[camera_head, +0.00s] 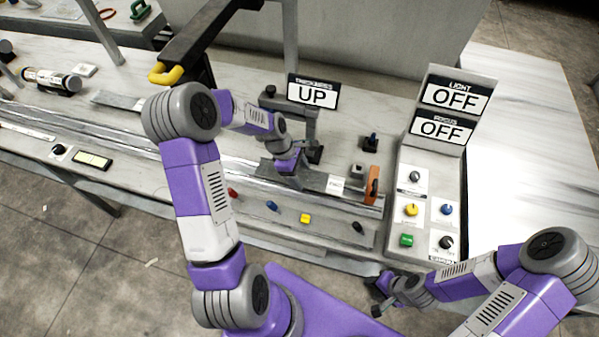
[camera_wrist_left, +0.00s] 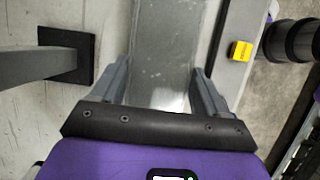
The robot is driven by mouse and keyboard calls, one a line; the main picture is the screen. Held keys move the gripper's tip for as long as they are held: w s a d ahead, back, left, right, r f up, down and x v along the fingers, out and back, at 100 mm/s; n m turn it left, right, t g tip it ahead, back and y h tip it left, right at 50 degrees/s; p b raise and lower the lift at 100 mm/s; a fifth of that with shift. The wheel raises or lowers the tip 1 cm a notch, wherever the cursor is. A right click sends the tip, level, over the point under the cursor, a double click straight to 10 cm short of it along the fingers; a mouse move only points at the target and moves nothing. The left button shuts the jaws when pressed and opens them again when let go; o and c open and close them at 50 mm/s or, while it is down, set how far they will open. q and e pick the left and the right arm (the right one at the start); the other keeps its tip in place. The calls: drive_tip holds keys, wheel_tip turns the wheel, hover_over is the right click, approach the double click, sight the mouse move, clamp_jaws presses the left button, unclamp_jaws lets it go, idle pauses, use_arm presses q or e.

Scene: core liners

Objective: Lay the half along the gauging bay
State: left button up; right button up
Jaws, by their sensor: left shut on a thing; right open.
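My left gripper (camera_head: 290,170) is over the bench below the UP sign, shut on a grey half. In the left wrist view the half (camera_wrist_left: 165,40) is a long, flat-looking grey strip between the two fingers (camera_wrist_left: 165,85). In the head view, part of the half (camera_head: 314,181) shows beside the gripper, low over the grey gauging bay (camera_head: 345,204). I cannot tell whether the half touches the bay. An orange piece (camera_head: 373,184) stands at the bay's right end. My right gripper (camera_head: 386,290) is open, low in front of the control panel, apart from the half.
The UP sign (camera_head: 312,94) and a grey post (camera_head: 310,130) stand close behind the left gripper. Coloured knobs, including a yellow one (camera_head: 305,218), line the bay's front. A control panel (camera_head: 425,205) with OFF signs stands to the right.

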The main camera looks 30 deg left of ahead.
sight(300, 177)
use_arm(q)
drive_tip(key=shift+f, duration=0.25)
drive_tip(key=o, duration=1.7)
drive_tip(key=shift+r, duration=0.1)
wheel_tip(300, 177, up, 9)
drive_tip(key=p, duration=0.7)
